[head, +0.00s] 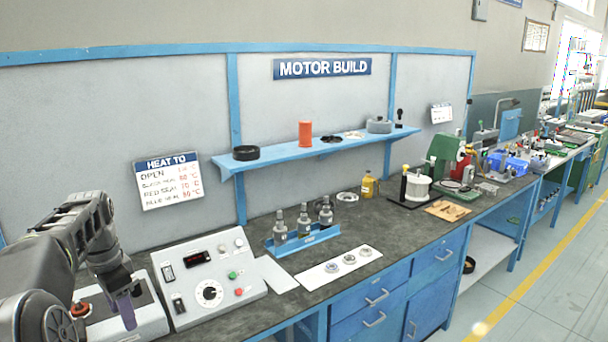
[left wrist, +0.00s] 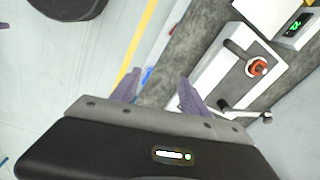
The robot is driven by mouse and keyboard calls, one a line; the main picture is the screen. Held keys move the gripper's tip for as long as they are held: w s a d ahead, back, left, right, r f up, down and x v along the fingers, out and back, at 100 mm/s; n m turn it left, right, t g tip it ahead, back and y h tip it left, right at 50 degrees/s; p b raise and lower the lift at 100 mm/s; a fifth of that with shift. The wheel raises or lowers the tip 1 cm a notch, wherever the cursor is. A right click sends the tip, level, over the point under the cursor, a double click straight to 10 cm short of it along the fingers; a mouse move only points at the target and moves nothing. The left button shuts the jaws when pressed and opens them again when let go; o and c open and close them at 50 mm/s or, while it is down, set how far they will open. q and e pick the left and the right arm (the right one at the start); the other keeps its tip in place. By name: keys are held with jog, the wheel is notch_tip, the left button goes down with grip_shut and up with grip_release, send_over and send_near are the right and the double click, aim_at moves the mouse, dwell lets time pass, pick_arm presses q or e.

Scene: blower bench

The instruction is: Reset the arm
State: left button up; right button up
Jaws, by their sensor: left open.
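My left arm comes in from the left in the head view, over the left end of the bench (head: 372,246). Its left gripper (head: 124,306) points down beside a grey device with an orange-red knob (head: 80,309). In the left wrist view the left gripper (left wrist: 158,94) has its two purple-grey fingers spread apart with nothing between them. The knobbed device (left wrist: 232,72) lies to the right of the fingers there. My right gripper is in neither view.
A control box (head: 207,277) with a dial and display stands right of the gripper. A blue rack (head: 301,241) with several grey parts and a white strip (head: 339,268) with rings lie farther right. A blue shelf (head: 282,154) hangs behind.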

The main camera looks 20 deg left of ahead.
pick_arm(q)
jog(key=w+d+f+n+t+y, duration=0.1)
jog(key=w+d+f+n+t, duration=0.25)
jog(key=w+f, duration=0.85)
jog(key=w+d+f+n+h, duration=0.2)
jog(key=d+f+n, duration=0.1)
jog(key=d+f, duration=1.5)
jog(key=s+d+f+h, duration=0.1)
jog(key=s+d+f, duration=0.3)
jog(key=d, duration=0.4)
jog(key=s+d+f+h, duration=0.1)
jog(key=s+d+f, duration=0.35)
jog(key=d, duration=0.45)
jog(key=s+d+f+m+g+h, duration=0.1)
jog(key=s+d+f+g, duration=0.2)
jog(key=s+d, duration=0.9)
jog(key=s, duration=0.4)
jog(key=shift+d+m+g+h, duration=0.35)
jog(key=shift+d+h, duration=0.05)
jog(key=shift+f, duration=0.1)
jog(key=shift+c, duration=0.3)
